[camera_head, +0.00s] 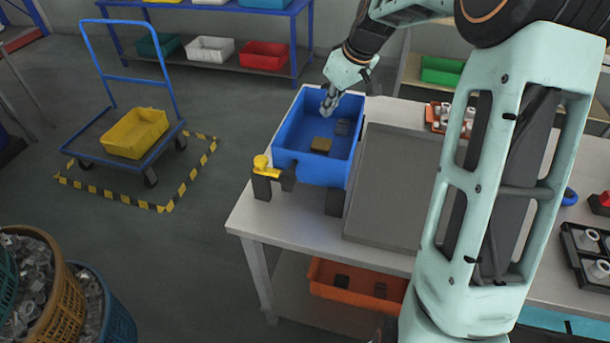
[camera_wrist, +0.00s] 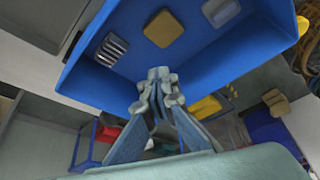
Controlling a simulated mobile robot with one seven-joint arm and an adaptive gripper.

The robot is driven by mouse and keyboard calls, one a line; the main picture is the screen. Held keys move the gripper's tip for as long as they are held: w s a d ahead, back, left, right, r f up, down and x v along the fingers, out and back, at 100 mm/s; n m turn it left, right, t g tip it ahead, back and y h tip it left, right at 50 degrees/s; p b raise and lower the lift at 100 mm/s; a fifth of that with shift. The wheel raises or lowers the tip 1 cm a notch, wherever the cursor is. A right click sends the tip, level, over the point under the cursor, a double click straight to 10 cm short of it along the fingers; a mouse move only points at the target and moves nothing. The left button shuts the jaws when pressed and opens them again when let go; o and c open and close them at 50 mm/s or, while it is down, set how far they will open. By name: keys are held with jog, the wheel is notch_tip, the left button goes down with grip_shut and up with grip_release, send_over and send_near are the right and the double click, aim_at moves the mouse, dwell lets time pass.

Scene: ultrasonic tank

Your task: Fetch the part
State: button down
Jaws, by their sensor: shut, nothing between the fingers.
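A blue tank (camera_head: 312,168) stands on the table; it also fills the top of the wrist view (camera_wrist: 105,82). On its floor lies a tan-brown block (camera_head: 321,145), also in the wrist view (camera_wrist: 163,28). A grey piece (camera_head: 343,127) lies beyond it in the head view. The wrist view shows a slotted metal piece (camera_wrist: 112,50) left of the tan block and a smooth grey-blue piece (camera_wrist: 220,12) right of it. I cannot tell which is the part. My gripper (camera_head: 327,110) is at the tank's far end, fingertips together and empty (camera_wrist: 157,78), apart from the pieces.
A yellow-topped fitting (camera_head: 262,168) stands at the tank's near-left corner. A grey flat panel (camera_head: 393,190) lies right of the tank. An orange bin (camera_head: 340,310) is below the table. A blue trolley with a yellow bin (camera_head: 135,133) stands left, with open floor between.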

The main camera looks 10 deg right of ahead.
jog(key=shift+f, duration=0.8)
jog(key=c, duration=2.2)
grip_release()
jog(key=shift+c, duration=0.2)
jog(key=shift+r, duration=0.15)
jog(key=v, duration=1.1)
jog(key=shift+s+r, duration=0.25)
jog(key=shift+r, duration=0.1)
jog(key=shift+d, duration=0.15)
